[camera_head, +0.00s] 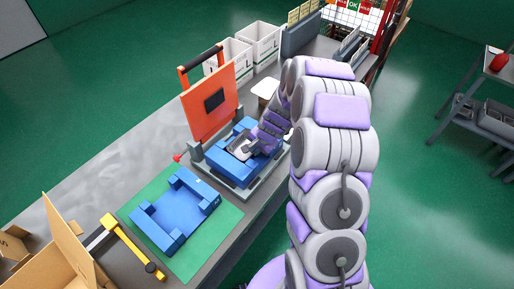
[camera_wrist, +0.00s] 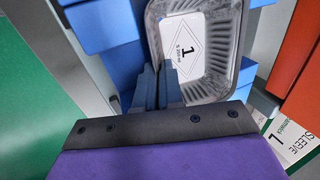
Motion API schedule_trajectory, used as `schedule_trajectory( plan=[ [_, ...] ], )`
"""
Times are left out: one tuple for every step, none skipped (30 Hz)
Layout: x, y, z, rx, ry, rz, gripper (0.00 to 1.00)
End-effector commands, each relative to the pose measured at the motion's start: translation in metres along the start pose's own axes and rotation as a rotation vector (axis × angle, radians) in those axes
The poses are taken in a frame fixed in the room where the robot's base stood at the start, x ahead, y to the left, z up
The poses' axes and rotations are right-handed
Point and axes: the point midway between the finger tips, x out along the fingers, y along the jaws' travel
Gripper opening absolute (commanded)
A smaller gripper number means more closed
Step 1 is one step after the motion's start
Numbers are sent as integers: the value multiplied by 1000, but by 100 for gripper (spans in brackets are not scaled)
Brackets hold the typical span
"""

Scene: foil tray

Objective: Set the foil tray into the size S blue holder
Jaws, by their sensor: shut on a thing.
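The foil tray (camera_wrist: 238,50), silver with a white label reading "1" and "S 200 ml", lies between blue blocks in the wrist view; it also shows in the head view (camera_head: 236,148). My gripper (camera_wrist: 158,78) is shut on the tray's near wall; the fingers hide part of that rim. The tray is at a blue holder (camera_head: 230,168) in front of an upright orange panel. Whether it rests fully on the holder, I cannot tell. A second blue holder (camera_head: 180,208) is empty on a green mat. The size marks on both holders are too small to read.
The orange panel (camera_head: 208,108) with its dark handle stands right behind the tray. A yellow-and-black bar tool (camera_head: 130,245) and an open cardboard box (camera_head: 50,262) are at the lower left. White bins (camera_head: 262,45) stand at the back. Grey table at left is clear.

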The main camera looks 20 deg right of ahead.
Motion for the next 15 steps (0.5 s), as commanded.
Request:
schedule_trajectory(
  plan=[
    [4,4,4,-2,-12,9,0],
    [4,4,4,-2,-12,9,0],
    [4,5,4,-1,-13,9,0],
    [4,5,4,-1,-13,9,0],
    [4,5,4,-1,-13,9,0],
    [4,5,4,-2,-12,9,10],
    [4,5,4,-1,-12,9,13],
    [4,4,4,-2,-11,9,16],
    [4,4,4,-2,-10,8,20],
    [3,4,4,-1,-9,8,22],
    [3,4,4,-1,-8,7,25],
    [2,4,3,-2,-8,7,29],
    [2,4,3,-2,-7,6,32],
    [2,3,3,-2,-7,6,35],
    [2,3,3,-2,-7,5,37]
  ],
)
